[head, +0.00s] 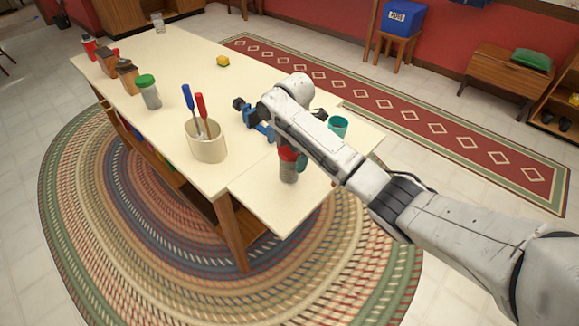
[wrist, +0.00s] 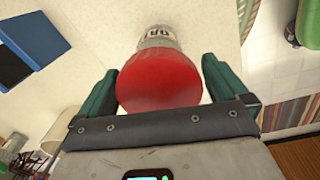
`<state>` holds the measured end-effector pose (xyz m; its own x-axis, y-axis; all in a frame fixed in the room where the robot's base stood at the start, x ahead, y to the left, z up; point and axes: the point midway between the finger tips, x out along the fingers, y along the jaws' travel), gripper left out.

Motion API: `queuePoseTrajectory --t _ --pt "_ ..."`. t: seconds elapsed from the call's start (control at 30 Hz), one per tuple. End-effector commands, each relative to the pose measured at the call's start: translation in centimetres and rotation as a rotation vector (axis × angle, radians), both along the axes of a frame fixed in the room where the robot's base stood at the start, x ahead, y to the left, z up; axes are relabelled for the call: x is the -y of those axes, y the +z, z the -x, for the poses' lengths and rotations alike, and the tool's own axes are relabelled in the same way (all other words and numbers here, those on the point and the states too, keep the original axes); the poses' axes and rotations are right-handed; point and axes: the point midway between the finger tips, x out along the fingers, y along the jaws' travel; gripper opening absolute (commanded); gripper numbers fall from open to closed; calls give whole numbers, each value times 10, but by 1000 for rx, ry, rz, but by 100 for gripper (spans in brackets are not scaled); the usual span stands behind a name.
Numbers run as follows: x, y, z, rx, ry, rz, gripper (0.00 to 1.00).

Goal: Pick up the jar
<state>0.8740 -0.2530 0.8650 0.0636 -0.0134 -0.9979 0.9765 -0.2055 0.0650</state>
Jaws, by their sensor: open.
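A jar with a red lid (wrist: 158,78) and a lettered label stands on the cream table in the wrist view. Its clear-grey body (head: 288,173) shows in the head view near the table's front right end, with its upper part partly hidden by my arm. My gripper (wrist: 161,72) is open, with one green finger on each side of the red lid. Whether the fingers touch the lid cannot be told. A second jar with a green lid (head: 149,93) stands farther left on the table.
A cream crock (head: 207,145) with blue and red-handled tools stands left of my arm. A blue item (head: 262,128) and a teal cup (head: 338,126) are near the arm.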

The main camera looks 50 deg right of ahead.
Motion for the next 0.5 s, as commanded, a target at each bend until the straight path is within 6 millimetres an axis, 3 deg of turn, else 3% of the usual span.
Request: queuePoseTrajectory --t 0.13,0.37,0.5 --pt "0 -13 -1 0 0 1 100" --pt "0 -15 -1 2 1 1 100" --pt "0 -15 -1 2 1 1 88"
